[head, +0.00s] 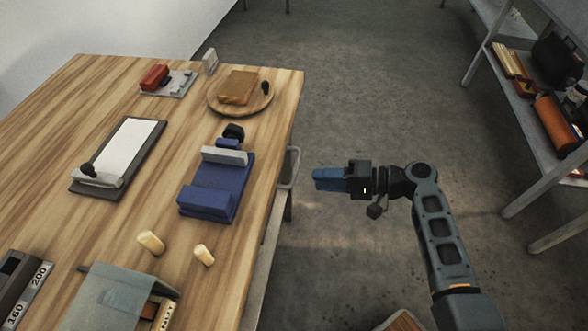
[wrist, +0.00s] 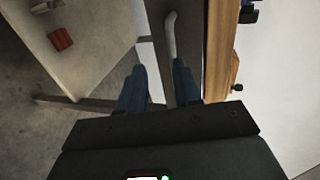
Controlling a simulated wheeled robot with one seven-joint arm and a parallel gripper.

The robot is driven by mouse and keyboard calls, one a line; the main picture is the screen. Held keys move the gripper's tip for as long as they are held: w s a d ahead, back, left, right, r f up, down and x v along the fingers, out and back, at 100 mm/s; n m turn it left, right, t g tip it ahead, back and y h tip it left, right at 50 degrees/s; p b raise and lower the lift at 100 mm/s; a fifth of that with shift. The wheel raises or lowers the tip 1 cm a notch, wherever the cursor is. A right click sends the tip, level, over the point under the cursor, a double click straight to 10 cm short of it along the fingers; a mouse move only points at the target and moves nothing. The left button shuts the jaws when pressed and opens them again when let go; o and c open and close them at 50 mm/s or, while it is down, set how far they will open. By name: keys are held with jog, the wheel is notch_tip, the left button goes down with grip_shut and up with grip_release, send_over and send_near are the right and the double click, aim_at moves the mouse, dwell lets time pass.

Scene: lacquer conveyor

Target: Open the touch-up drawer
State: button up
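The drawer's pale handle (head: 291,167) sticks out from the right edge of the wooden table. My gripper (head: 316,179) is to the right of the handle, level with it in the picture and apart from it. In the wrist view my gripper (wrist: 158,84) has its two blue fingers spread with nothing between them. The handle (wrist: 171,38) shows there beyond the fingertips, nearer the right finger. The dark grey drawer front (wrist: 188,50) lies beside the table edge. The drawer appears shut; most of it is hidden under the tabletop in the head view.
The wooden table (head: 130,75) holds a blue block fixture (head: 205,200), a round wooden plate (head: 262,104) and a clipboard-like board (head: 147,128). A shelf rack (head: 505,95) stands at the right.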

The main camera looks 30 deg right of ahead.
aim_at(294, 171)
jog(key=shift+y, duration=0.3)
jog(key=x, duration=0.2)
jog(key=r+x, duration=0.1)
jog(key=x, duration=0.2)
jog(key=w+p+x, duration=0.1)
jog(key=x, duration=0.1)
jog(key=shift+w+r, duration=0.2)
jog(key=shift+w, duration=0.05)
grip_shut()
